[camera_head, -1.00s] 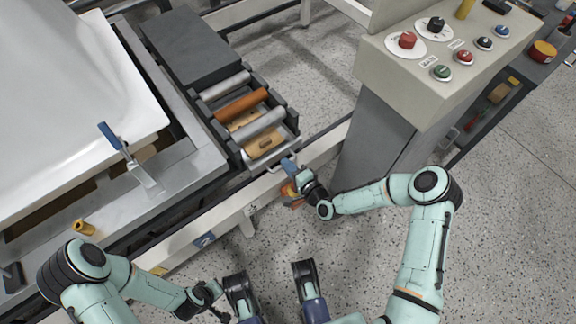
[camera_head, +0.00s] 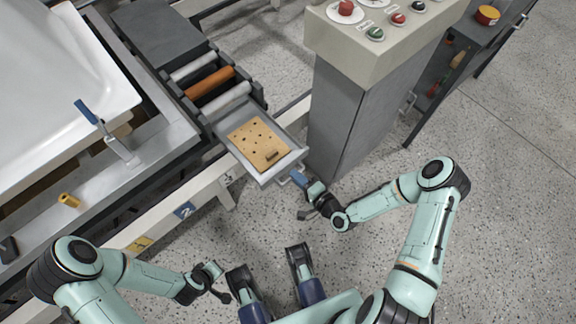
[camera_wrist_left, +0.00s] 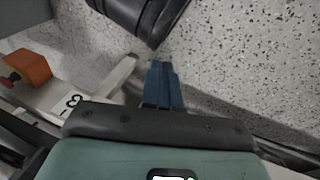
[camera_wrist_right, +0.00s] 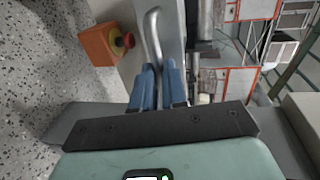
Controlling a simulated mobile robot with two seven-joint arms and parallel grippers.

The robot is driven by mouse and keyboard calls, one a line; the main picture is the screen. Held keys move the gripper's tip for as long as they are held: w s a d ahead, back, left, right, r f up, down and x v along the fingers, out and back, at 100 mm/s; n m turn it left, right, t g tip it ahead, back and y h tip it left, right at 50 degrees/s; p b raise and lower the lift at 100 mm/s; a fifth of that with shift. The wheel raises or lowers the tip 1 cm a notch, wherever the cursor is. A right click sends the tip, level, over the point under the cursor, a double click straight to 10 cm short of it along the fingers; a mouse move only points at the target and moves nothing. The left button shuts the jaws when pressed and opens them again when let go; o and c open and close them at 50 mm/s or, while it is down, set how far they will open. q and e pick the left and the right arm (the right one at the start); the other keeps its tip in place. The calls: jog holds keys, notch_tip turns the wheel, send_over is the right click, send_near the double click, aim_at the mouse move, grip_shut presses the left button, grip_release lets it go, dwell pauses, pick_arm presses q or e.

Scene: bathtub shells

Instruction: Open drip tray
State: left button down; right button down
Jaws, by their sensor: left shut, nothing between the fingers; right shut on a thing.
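The drip tray (camera_head: 233,126) is a grey shallow drawer sticking out from under the rollers, with a brown spotted sheet (camera_head: 259,143) lying in it. Its metal handle is at the near end and also shows in the right wrist view (camera_wrist_right: 152,38). My right gripper (camera_head: 297,177) is shut on the handle; its blue fingers (camera_wrist_right: 157,84) close around the bar. My left gripper (camera_head: 214,270) is shut and empty, low at the bottom left, well away from the tray. Its blue fingers show together in the left wrist view (camera_wrist_left: 161,80).
A grey control pillar (camera_head: 345,120) with coloured buttons stands close right of the tray. The rollers (camera_head: 212,84) lie behind it. A white tub shell (camera_head: 60,70) and a blue-handled clamp (camera_head: 103,125) are at the left. The floor in front is open.

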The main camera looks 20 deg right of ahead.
pick_arm(q)
jog(key=shift+s+d+r, duration=0.3)
jog(key=shift+s+r, duration=0.05)
jog(key=shift+s, duration=0.2)
pick_arm(e)
jog(key=shift+f+v, duration=0.15)
jog(key=shift+v, duration=0.55)
jog(key=shift+f+v, duration=0.15)
jog(key=shift+v, duration=0.55)
jog(key=shift+d, duration=0.1)
jog(key=c, duration=1.2)
grip_release()
jog(key=shift+s, duration=0.1)
